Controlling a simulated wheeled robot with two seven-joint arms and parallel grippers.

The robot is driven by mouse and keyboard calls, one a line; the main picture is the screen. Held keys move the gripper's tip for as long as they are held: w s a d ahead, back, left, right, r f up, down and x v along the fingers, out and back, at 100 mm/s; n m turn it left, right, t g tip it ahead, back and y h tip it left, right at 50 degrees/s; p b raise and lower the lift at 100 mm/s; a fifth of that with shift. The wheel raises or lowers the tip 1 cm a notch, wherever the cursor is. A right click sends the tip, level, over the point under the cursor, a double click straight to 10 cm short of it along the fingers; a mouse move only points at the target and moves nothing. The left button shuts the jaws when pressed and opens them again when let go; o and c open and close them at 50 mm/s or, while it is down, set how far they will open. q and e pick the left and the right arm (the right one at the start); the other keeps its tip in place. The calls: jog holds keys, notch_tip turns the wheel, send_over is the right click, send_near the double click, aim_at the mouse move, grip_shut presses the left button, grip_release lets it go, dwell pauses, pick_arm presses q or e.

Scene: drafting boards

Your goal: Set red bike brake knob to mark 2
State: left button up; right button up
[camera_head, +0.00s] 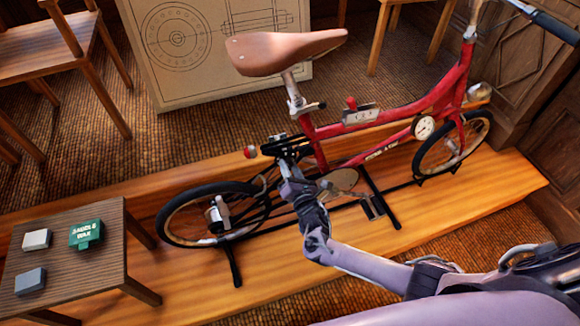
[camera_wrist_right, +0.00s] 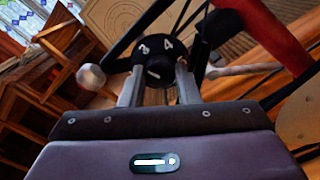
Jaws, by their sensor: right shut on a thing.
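The red bike (camera_head: 440,95) stands on a black stand in the head view, its saddle (camera_head: 285,50) toward the left. My right gripper (camera_head: 288,168) reaches up behind the seat tube to a dark fitting above the rear wheel. In the right wrist view my right gripper (camera_wrist_right: 158,88) is shut on a dark round brake knob (camera_wrist_right: 153,74), one finger on each side. The numerals 3 and 4 show at the knob's upper part, with a short white line below them. Mark 2 cannot be made out. My left gripper is not in view.
A wooden platform (camera_head: 470,199) lies under the bike. A small table (camera_head: 75,275) at lower left holds a green saddle wax box (camera_head: 86,233) and two grey blocks. A drawing board (camera_head: 215,82) leans behind.

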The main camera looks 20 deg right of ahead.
jog(key=n+p, duration=0.1)
jog(key=n, duration=0.3)
jog(key=shift+n+p, duration=0.35)
jog(key=shift+n, duration=1.45)
jog(key=shift+f, duration=0.1)
jog(key=o, duration=1)
jog(key=shift+c, duration=0.2)
jog(key=s+p, duration=0.1)
jog(key=s, duration=0.7)
jog(key=shift+d, duration=0.15)
jog(key=shift+w, duration=0.1)
